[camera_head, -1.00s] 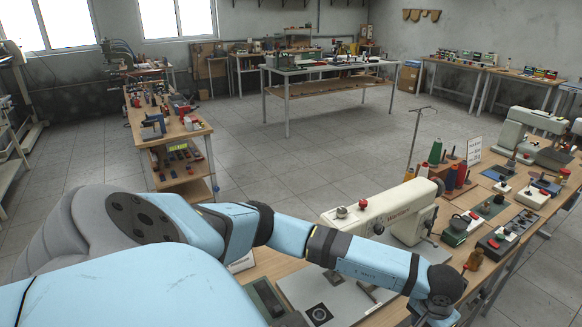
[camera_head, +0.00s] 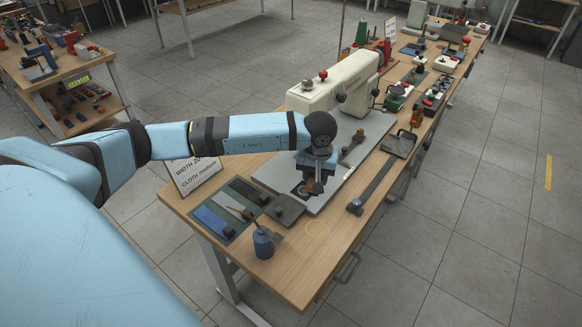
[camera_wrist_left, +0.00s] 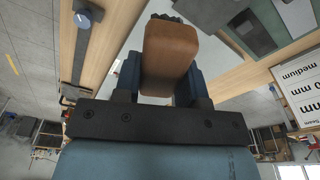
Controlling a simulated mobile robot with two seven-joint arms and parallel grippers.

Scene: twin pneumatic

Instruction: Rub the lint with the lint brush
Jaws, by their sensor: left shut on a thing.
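My left gripper (camera_head: 314,184) is shut on a brown wooden-backed brush, the lint brush (camera_wrist_left: 168,55), whose dark bristles show at its far end in the wrist view. I cannot tell whether the bristles touch the bed. I cannot make out the lint; the gripper and brush may hide it. My right gripper is not in view.
A long-handled tool (camera_head: 372,187) lies on the right. The bench front corner (camera_head: 305,285) is bare.

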